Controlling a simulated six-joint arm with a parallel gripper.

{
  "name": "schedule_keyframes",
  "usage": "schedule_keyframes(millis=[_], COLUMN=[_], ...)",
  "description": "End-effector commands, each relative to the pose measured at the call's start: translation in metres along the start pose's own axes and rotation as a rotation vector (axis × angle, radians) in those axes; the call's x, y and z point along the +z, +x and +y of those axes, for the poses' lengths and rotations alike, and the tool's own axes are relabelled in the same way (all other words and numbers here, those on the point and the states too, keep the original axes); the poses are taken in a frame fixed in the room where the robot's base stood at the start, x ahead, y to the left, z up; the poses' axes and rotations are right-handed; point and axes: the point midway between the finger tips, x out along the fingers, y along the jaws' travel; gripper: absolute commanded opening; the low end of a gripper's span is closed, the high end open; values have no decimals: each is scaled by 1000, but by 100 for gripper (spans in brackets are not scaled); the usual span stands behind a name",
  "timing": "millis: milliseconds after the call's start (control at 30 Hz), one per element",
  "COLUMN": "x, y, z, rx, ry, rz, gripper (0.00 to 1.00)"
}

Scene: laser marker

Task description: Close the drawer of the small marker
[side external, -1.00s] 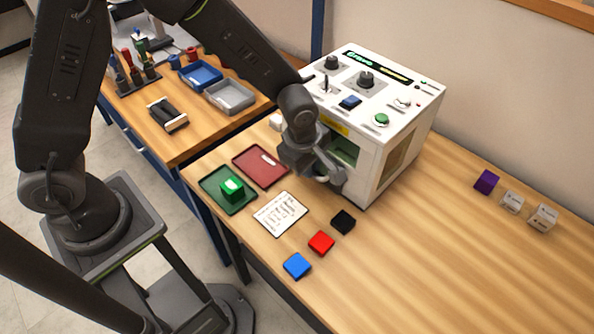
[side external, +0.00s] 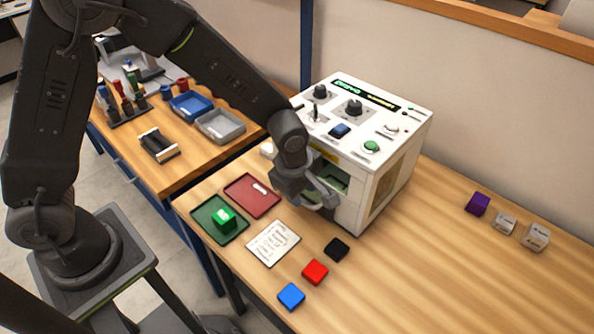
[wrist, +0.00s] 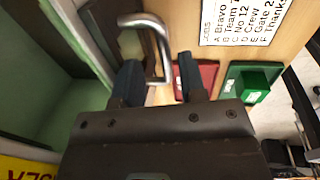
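The small marker (side external: 408,150) is a white box with knobs and buttons on top, standing on the wooden table. Its front has an opening with a green interior (side external: 335,180), which also shows at the left of the wrist view (wrist: 45,85). My gripper (side external: 325,195) is at the marker's front, covering part of it. In the wrist view, my two dark fingers (wrist: 160,78) stand apart. A bent metal handle (wrist: 158,30) reaches down into the space between them; contact is unclear. How far the drawer stands out is hard to tell, because my gripper hides it.
A red tray (side external: 252,196), a green tray (side external: 205,226) with a green block (side external: 223,219), and a text card (side external: 273,244) lie before the marker. Black (side external: 337,249), red (side external: 315,271) and blue (side external: 291,296) blocks sit nearby.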

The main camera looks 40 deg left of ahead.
Motion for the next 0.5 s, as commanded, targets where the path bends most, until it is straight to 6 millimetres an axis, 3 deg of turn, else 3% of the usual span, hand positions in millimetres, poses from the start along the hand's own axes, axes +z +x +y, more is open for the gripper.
schedule_keyframes(millis=[500], x=[0], y=[-106], z=[0], rx=[5], ry=[1], rz=[-3], gripper=[38])
